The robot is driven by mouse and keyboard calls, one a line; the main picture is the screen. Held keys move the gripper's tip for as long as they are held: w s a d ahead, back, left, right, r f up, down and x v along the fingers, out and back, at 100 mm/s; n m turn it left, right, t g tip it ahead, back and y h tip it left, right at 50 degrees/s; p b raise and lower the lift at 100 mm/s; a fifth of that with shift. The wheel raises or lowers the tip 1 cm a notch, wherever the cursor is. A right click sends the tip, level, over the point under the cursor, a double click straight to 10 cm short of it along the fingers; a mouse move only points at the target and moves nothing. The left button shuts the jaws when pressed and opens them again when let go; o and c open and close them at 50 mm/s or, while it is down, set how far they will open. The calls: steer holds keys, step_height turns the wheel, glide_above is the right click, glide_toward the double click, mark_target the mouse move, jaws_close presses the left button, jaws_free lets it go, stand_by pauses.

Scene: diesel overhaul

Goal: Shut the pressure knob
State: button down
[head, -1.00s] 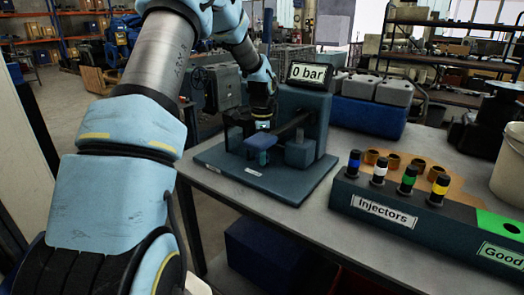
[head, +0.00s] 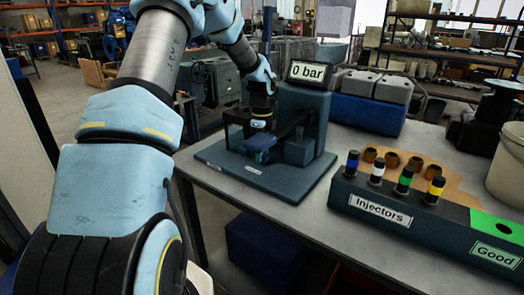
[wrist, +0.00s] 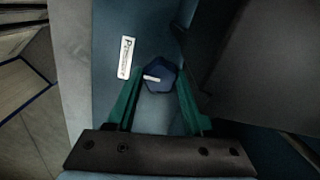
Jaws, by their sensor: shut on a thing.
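The pressure knob (wrist: 162,85) is a dark blue, many-sided knob in the wrist view, with a white pointer mark lying nearly level in the picture. A white label (wrist: 125,57), reading roughly "Pressure", is beside it at upper left. My gripper (wrist: 160,78) has its two green fingers on either side of the knob, shut on it. In the head view my gripper (head: 262,124) reaches down over the test rig (head: 308,112), whose display (head: 310,71) reads "0 bar". The knob cannot be made out clearly there. A blue block (head: 260,143) on a dark bar shows beside my gripper.
The rig's base plate (head: 290,190) lies on the grey bench (head: 325,225). To the right is an injector rack (head: 380,210) holding several colour-banded injectors, with a green "Good" section. A blue bin (head: 365,114) stands behind, and a white bucket (head: 507,170) at far right.

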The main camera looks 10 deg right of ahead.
stand_by(0.3)
steer(key=shift+c, duration=1.5)
jaws_free()
steer(key=shift+r, duration=0.1)
step_height(320, 180, up, 11)
steer(key=b, duration=0.2)
steer(key=shift+f+b, duration=0.2)
steer(key=shift+b, duration=0.2)
steer(key=s+a+f+n, duration=0.2)
steer(key=s+a+n, duration=0.8)
steer(key=s+n, duration=0.1)
steer(key=s+a+f+n+t, duration=0.1)
steer(key=s+a+f+n, duration=0.2)
steer(key=s+a+n, duration=0.8)
steer(key=shift+s+n+t, duration=0.15)
steer(key=shift+n+t, duration=0.15)
steer(key=shift+n, duration=0.7)
